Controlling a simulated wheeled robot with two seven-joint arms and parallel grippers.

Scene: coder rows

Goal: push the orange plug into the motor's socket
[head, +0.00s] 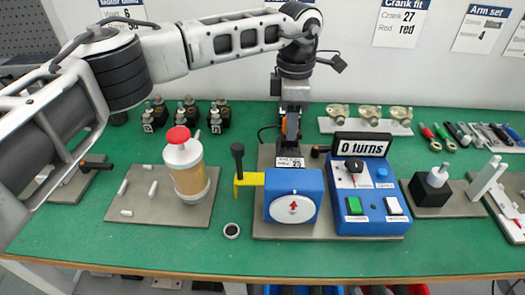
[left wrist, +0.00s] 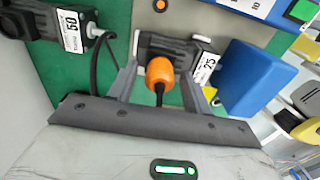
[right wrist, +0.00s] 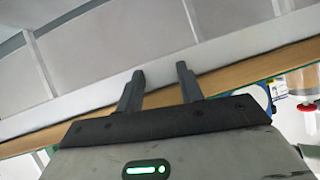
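The orange plug (left wrist: 160,73) is between my left gripper's fingers in the left wrist view, its black cable running back toward the palm. The fingers stand to either side of it, with what looks like a gap on each side. Behind the plug is the dark motor labelled 25 (left wrist: 178,50). The plug hides the socket, so I cannot tell how deep it sits. In the head view my left gripper (head: 291,138) points down over the motor's label (head: 290,162); the plug is not clear there. My right gripper (right wrist: 160,82) is open and empty, absent from the head view.
A blue gauge box (head: 293,197) with a yellow arm stands just in front of the motor, and a blue control box (head: 366,195) to its right. A red-capped jar (head: 185,167) stands left. Other motors (head: 189,113) are behind.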

